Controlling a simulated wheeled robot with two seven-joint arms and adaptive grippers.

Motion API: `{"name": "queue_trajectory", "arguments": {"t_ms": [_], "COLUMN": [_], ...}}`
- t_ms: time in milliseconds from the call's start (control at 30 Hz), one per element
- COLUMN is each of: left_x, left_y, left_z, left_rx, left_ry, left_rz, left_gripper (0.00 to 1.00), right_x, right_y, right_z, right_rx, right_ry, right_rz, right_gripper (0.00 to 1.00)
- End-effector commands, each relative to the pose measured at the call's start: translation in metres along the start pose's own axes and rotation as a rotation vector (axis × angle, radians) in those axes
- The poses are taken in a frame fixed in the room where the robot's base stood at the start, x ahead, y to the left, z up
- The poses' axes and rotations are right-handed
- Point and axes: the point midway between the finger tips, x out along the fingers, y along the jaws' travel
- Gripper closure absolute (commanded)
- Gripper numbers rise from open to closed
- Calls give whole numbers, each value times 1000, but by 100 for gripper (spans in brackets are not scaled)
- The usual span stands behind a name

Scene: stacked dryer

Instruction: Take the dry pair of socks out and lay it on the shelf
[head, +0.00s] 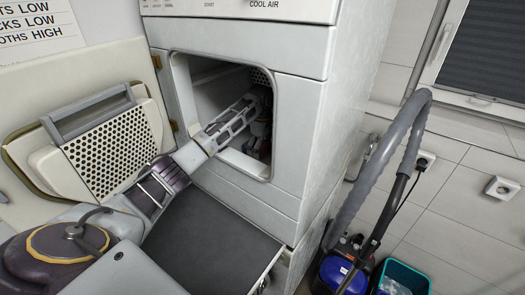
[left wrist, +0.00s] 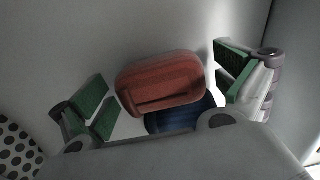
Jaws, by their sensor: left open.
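My left arm reaches through the open dryer doorway, and my left gripper (head: 262,128) is inside the drum, partly hidden by the arm and the opening's edge. In the left wrist view the gripper (left wrist: 162,92) is open, with green pads on either side of a red folded bundle (left wrist: 160,82), which looks like socks. A dark blue bundle (left wrist: 185,116) lies beside it, partly covered by the red one and my gripper. I cannot tell which pair is dry. The dark shelf (head: 205,245) juts out below the doorway and is bare where visible. My right gripper is not in view.
The dryer (head: 300,110) has its perforated door (head: 110,155) swung open to the left. The doorway rim (head: 225,160) surrounds my arm closely. A vacuum cleaner (head: 345,270) and a teal bin (head: 405,275) stand on the right.

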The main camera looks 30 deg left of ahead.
Motion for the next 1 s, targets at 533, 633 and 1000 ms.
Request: {"name": "queue_trajectory", "arguments": {"t_ms": [533, 633, 1000], "left_x": [0, 0, -20], "left_y": [0, 0, 1], "left_z": [0, 0, 0], "left_rx": [0, 0, 0], "left_ry": [0, 0, -1], "left_rz": [0, 0, 3], "left_gripper": [50, 50, 50], "right_x": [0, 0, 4], "right_y": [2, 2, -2], "right_z": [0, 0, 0], "right_rx": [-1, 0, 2], "right_ry": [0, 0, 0], "right_rz": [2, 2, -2], "right_gripper": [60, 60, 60]}}
